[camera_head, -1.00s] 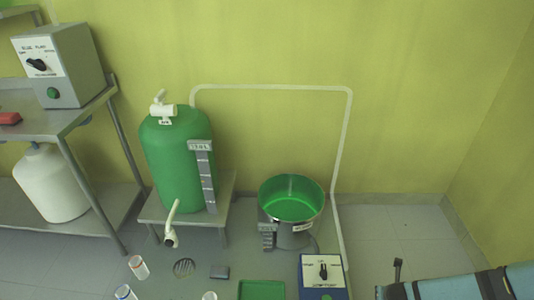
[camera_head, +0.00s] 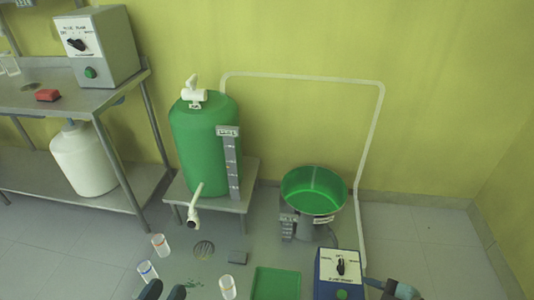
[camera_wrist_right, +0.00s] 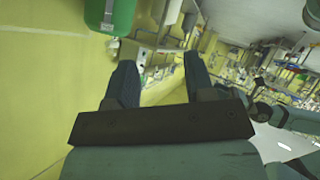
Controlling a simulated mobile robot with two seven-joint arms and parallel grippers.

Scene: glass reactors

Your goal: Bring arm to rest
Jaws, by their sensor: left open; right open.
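My left gripper (camera_head: 163,291) shows at the bottom edge of the head view as two dark fingers set apart, with nothing between them. The rest of the left arm is out of frame. A small part of my right arm with a dark tip shows at the lower right, beside the blue control box (camera_head: 340,273). In the right wrist view my right gripper (camera_wrist_right: 160,75) is open. Its two dark fingers are well apart and nothing is between them. Part of a green vessel (camera_wrist_right: 110,14) shows beyond it at the upper left.
A green tank (camera_head: 200,150) stands on a low metal stand. A green-filled basin (camera_head: 314,190) sits to its right. A metal shelf (camera_head: 90,100) holds a switch box (camera_head: 98,48). The floor at right is clear.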

